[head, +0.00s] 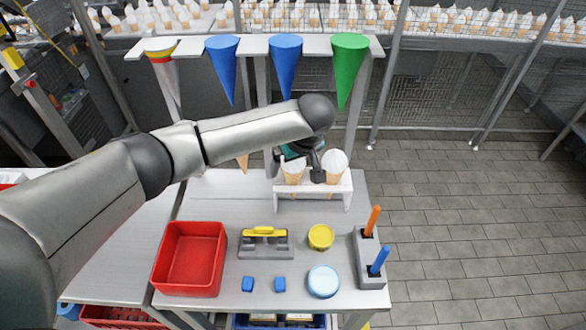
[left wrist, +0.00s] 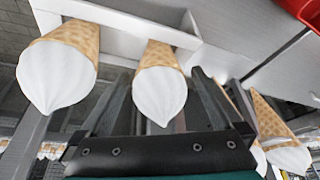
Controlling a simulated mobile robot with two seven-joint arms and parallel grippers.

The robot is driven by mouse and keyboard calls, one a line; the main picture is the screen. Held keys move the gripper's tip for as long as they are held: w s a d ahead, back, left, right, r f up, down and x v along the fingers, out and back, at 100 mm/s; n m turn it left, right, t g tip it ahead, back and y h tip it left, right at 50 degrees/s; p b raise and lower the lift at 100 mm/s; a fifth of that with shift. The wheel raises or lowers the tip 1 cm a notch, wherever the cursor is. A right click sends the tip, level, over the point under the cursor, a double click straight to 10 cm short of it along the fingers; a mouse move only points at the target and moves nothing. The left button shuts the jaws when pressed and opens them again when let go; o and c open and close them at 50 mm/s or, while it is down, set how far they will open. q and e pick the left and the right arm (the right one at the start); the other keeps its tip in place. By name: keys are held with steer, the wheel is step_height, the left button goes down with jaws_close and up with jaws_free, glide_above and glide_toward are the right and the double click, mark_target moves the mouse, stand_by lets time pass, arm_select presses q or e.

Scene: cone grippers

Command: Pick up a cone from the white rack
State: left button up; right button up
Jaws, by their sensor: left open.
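The white rack (head: 313,190) stands at the back of the grey table and holds ice cream cones with white tops. One cone (head: 292,173) is partly hidden by my left gripper (head: 303,164); another cone (head: 335,166) stands to its right. In the left wrist view the open fingers lie either side of the middle cone (left wrist: 160,88), with gaps showing. A neighbouring cone (left wrist: 60,68) is left of the fingers. More cones (left wrist: 287,150) show at the right, partly behind a finger. My right gripper is in neither view.
A red tray (head: 190,258), a yellow-handled tool (head: 264,238), a yellow round lid (head: 320,237), a light blue lid (head: 323,281) and a holder with orange and blue handles (head: 370,256) occupy the front table. A high shelf holds coloured cones (head: 286,62) behind my left arm.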

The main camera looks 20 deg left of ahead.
arm_select(q)
steer(key=c, duration=0.9)
steer(key=shift+r, duration=0.15)
